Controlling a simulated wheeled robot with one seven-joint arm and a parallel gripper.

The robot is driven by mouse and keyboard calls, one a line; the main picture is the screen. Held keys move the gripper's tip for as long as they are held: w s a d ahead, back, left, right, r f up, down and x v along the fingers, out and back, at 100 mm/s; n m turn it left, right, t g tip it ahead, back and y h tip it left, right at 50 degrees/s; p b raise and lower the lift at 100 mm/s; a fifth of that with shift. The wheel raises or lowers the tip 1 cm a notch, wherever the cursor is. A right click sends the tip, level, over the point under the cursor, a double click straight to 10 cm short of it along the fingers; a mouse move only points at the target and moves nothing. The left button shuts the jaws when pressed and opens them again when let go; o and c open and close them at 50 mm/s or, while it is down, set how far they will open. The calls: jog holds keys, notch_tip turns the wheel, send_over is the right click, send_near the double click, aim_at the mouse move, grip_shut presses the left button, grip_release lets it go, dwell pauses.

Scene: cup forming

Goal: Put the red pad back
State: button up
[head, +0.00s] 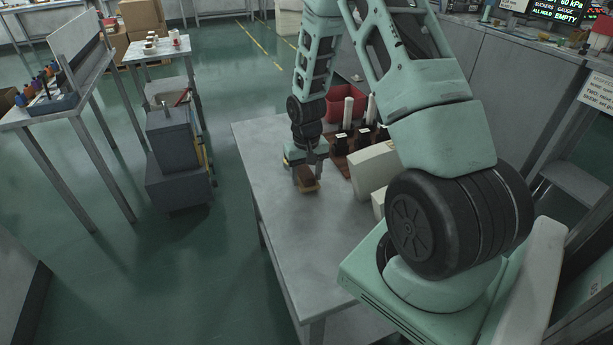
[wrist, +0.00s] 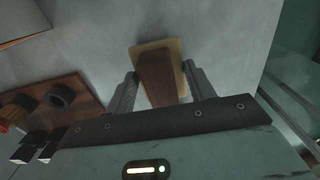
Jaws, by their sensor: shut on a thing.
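My gripper (head: 307,172) is over the near-left part of the grey bench (head: 275,175). It is shut on a brown block with a yellowish base (head: 308,186). In the wrist view the brown block (wrist: 160,78) sits between the two fingers, its yellowish plate showing past the far end. I cannot tell whether the base touches the bench or hangs just above it. The held block looks brown; I see no clearly red pad. A brown wooden rack (wrist: 78,92) with dark round parts lies to the left in the wrist view.
A red bin (head: 334,109) stands at the back of the bench, by white posts (head: 348,112) and black blocks (head: 342,142). A cream box (head: 372,168) stands right of my gripper. The bench's front-left area is bare. Its left edge is close to my gripper.

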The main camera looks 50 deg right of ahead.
jog(key=shift+f, duration=0.4)
jog(key=shift+f, duration=0.15)
jog(key=o, duration=1)
